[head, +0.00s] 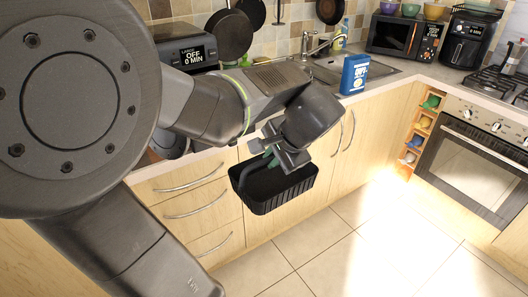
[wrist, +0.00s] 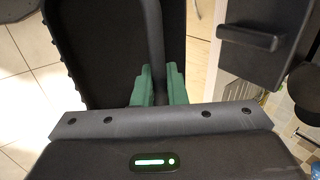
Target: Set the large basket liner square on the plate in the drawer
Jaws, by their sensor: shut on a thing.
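The large air fryer (head: 192,55), whose display reads LARGE, OFF, 0 MIN, stands on the counter at upper left. I cannot make out the plate or the inside of its drawer; my arm covers much of that area.
Shut cabinet drawers (head: 195,200) are below the counter. A blue box (head: 354,74) stands by the sink (head: 345,65). A second fryer (head: 467,40), a microwave (head: 400,36) and an oven (head: 470,170) are at right. The tiled floor (head: 350,240) is clear.

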